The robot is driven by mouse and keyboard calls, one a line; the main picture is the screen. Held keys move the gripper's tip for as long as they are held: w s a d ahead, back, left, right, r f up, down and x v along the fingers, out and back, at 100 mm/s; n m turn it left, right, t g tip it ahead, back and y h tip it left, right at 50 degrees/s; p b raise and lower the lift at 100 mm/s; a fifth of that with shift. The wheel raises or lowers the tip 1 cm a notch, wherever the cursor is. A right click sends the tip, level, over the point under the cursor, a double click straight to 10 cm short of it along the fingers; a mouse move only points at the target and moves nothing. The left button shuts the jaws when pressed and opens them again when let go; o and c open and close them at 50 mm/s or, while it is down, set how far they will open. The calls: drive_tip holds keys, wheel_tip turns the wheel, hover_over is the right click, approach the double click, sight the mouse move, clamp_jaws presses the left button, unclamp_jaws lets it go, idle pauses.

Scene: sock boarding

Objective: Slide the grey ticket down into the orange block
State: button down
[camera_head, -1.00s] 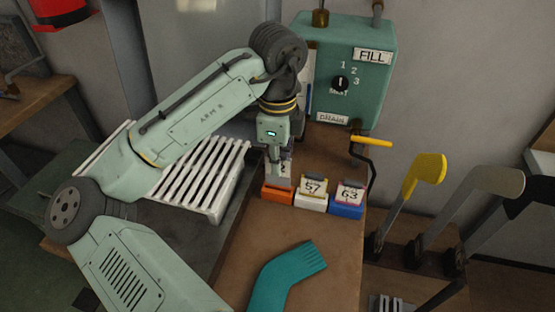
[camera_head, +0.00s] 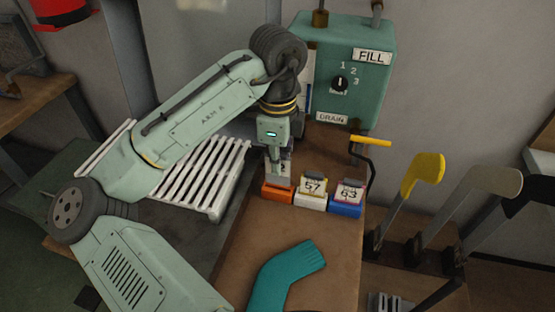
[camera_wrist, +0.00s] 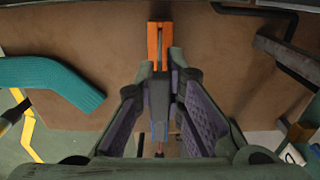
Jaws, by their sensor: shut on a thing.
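The orange block (camera_head: 277,193) stands on the brown bench, leftmost in a row of three blocks. My gripper (camera_head: 279,172) points down right above it. In the wrist view my gripper (camera_wrist: 159,90) is shut on the grey ticket (camera_wrist: 159,97), which lies between the two purple-padded fingers. The orange block (camera_wrist: 160,38) shows just beyond the fingertips, with a slot in its top. In the head view the fingers largely hide the ticket (camera_head: 287,172). I cannot tell whether its lower edge is inside the slot.
A white block (camera_head: 311,203) with card 57 and a blue block (camera_head: 346,210) with card 63 stand close on the right. A teal sock (camera_head: 285,275) lies in front. A yellow-handled crank (camera_head: 371,141) and a green fill box (camera_head: 345,60) are behind. A white rack (camera_head: 205,175) is left.

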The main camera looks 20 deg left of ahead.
sight(278, 184)
drive_tip(key=shift+f+b, duration=0.9)
drive_tip(key=shift+f, duration=1.05)
drive_tip(key=c, duration=1.6)
unclamp_jaws()
wheel_tip(278, 184, up, 12)
drive_tip(key=shift+r, duration=0.1)
